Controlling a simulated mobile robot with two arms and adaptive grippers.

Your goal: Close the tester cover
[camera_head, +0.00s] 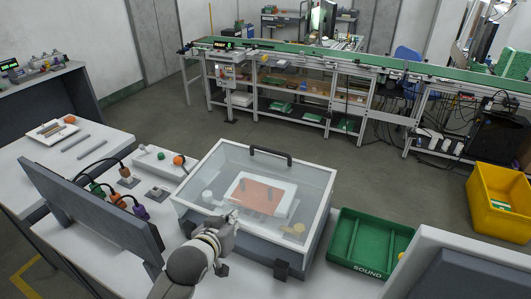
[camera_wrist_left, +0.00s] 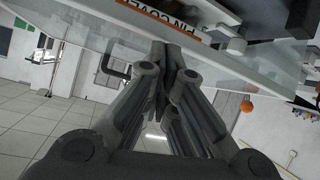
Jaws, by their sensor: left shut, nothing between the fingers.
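The tester (camera_head: 255,255) is a grey box on the white table with a clear, white-framed cover (camera_head: 215,165) over it. A black handle (camera_head: 270,153) stands at the cover's far edge. I cannot tell whether the cover lies fully flush. An orange plate on a white block (camera_head: 283,201) shows through it. My left gripper (camera_head: 233,217) is shut and empty at the cover's near-left side; contact is unclear. In the left wrist view, its fingers (camera_wrist_left: 163,52) are together, close to the clear panel (camera_wrist_left: 75,28), with the handle (camera_wrist_left: 115,72) at left. My right gripper is not in view.
A dark monitor (camera_head: 95,220) stands left of the tester. Connectors with cables (camera_head: 125,174) lie behind it. A green tray (camera_head: 370,242) sits close on the right, and another screen (camera_head: 455,270) is at the lower right. A yellow bin (camera_head: 497,205) stands farther right.

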